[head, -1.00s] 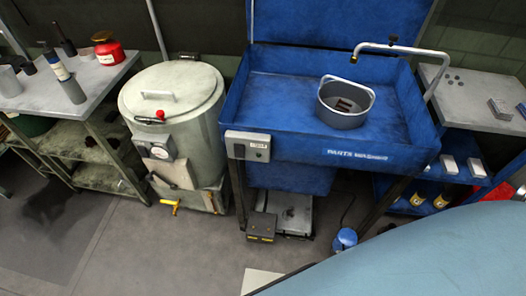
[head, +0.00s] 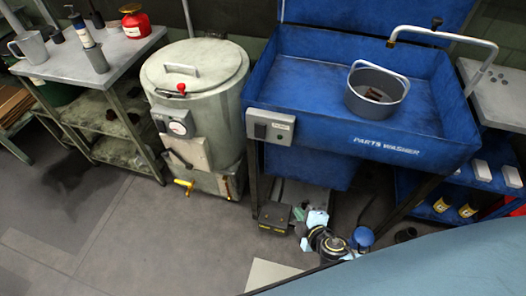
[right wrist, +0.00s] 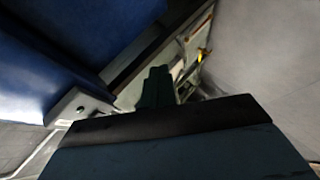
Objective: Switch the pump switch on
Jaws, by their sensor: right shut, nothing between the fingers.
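The pump switch is on a grey control box (head: 271,127) on the front left of the blue parts washer (head: 345,135). My left gripper is not in view.
A grey drum (head: 195,90) with a yellow tap (head: 185,186) stands left of the washer. A metal basket (head: 376,92) sits in the washer basin. A dark pedal-like box (head: 273,216) is on the floor near my right gripper. The floor at left is clear.

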